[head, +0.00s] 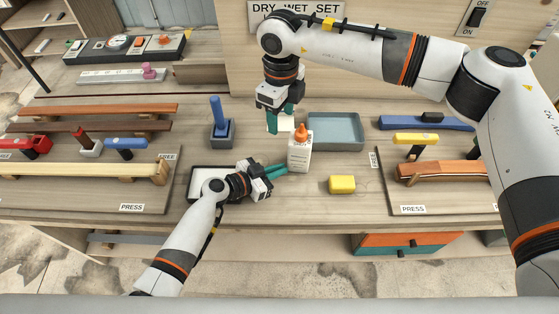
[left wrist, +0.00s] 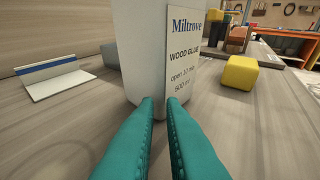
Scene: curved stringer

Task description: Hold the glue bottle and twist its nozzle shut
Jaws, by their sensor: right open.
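The white glue bottle (head: 299,157) stands upright on the bench with an orange nozzle (head: 301,130) on top. In the left wrist view the bottle (left wrist: 152,50) fills the upper middle, its wood glue label facing right; its nozzle is out of that picture. My left gripper (head: 284,170) is low at the bottle's left side. In the left wrist view its teal fingertips (left wrist: 160,101) have a narrow gap between them, just before the bottle's lower part; whether they touch it is unclear. My right gripper (head: 285,122) is open, pointing down above and left of the nozzle.
A grey-blue tray (head: 334,145) is behind the bottle to the right, and a yellow block (head: 341,184) lies right of it. A blue-handled tool in a holder (head: 221,130) stands to the left. Curved-strip fixtures (head: 90,175) flank both sides.

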